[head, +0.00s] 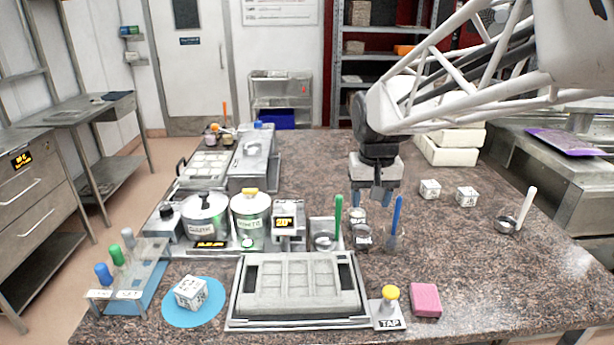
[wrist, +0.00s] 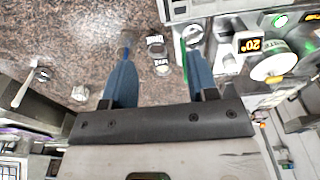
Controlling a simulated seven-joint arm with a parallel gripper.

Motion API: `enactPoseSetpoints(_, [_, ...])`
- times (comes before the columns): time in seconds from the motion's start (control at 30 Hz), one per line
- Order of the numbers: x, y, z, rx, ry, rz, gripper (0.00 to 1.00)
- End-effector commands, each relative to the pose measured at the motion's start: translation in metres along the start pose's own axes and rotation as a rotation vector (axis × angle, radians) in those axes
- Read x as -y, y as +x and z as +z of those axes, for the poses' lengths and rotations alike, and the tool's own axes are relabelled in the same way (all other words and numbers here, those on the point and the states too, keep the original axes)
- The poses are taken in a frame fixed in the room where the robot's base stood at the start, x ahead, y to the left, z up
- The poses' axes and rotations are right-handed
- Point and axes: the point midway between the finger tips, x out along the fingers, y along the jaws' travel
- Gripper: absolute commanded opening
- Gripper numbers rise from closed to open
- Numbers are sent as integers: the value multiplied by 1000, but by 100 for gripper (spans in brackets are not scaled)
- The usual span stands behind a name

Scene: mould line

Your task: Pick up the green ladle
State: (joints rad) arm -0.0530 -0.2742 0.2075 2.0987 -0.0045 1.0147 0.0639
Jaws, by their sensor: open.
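The green ladle stands with its green handle (head: 338,215) upright, just right of the small scale with the 20° display. Its bowl end sits low in a metal holder on the counter. In the wrist view a bit of green handle (wrist: 183,47) shows beside the right finger, which partly hides the ladle. My gripper (head: 371,201) is open and empty, above the counter, behind and to the right of the green handle. Both blue fingers also show in the wrist view (wrist: 160,42), with two small metal cups between and beyond their tips.
A blue-handled tool (head: 397,216) stands just right of the small metal cups (head: 363,239). A white-handled ladle (head: 527,206) and patterned cubes (head: 467,196) are further right. A grey mould tray (head: 300,318), pink block (head: 426,300) and yellow-knobbed TAP (head: 390,293) lie in front.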

Motion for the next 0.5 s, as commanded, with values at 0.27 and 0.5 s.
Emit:
enactPoseSetpoints(0.27, [17, 21, -74, 44, -5, 0, 53])
enactPoseSetpoints(0.5, [31, 43, -129, 77, -7, 1, 53])
